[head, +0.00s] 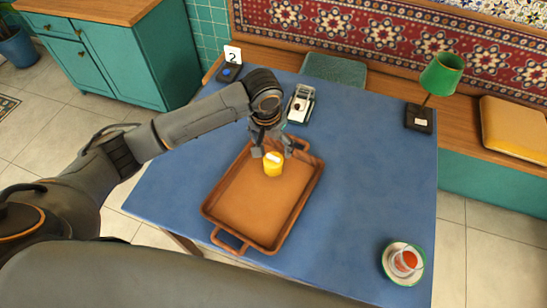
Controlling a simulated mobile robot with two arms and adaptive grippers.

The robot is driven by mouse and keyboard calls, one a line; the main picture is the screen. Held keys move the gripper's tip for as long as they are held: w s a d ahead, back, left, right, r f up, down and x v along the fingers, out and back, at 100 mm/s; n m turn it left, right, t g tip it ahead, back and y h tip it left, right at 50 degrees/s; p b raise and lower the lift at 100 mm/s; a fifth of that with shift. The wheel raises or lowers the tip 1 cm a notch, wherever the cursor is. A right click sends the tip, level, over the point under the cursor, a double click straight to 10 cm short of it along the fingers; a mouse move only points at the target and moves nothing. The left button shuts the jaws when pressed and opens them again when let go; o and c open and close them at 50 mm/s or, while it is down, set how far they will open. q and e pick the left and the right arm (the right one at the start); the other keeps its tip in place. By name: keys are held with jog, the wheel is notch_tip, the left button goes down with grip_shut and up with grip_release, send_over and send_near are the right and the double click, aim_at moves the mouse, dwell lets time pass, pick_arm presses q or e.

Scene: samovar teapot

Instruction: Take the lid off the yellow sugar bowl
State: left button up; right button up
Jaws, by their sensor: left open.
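The yellow sugar bowl (273,169) stands in the far part of the brown tray (222,201). A pale patch shows on its top; I cannot tell whether this is the lid, a highlight or the contents. My left gripper (272,151) comes in from the left and points down at the bowl, with its open fingers at either side of the bowl's top. I cannot tell whether the fingers touch it. My right gripper is not in view.
The tray lies on a blue table (375,170). A green lamp (441,76) stands at the back right, and a saucer (391,273) with a glass of red tea (406,262) at the front right. Behind the gripper lies a white and dark object (300,102). The table's right middle is clear.

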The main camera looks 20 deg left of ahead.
aim_at(273, 157)
pick_arm(q)
jog(key=f, duration=0.3)
jog(key=shift+w+f, duration=0.15)
jog(key=shift+w, duration=0.15)
jog(key=f, duration=0.2)
jog(key=f+p, duration=0.1)
jog(key=shift+w+f, duration=0.25)
jog(key=shift+f, duration=0.25)
jog(key=c, duration=1.1)
jog(key=shift+c, duration=0.2)
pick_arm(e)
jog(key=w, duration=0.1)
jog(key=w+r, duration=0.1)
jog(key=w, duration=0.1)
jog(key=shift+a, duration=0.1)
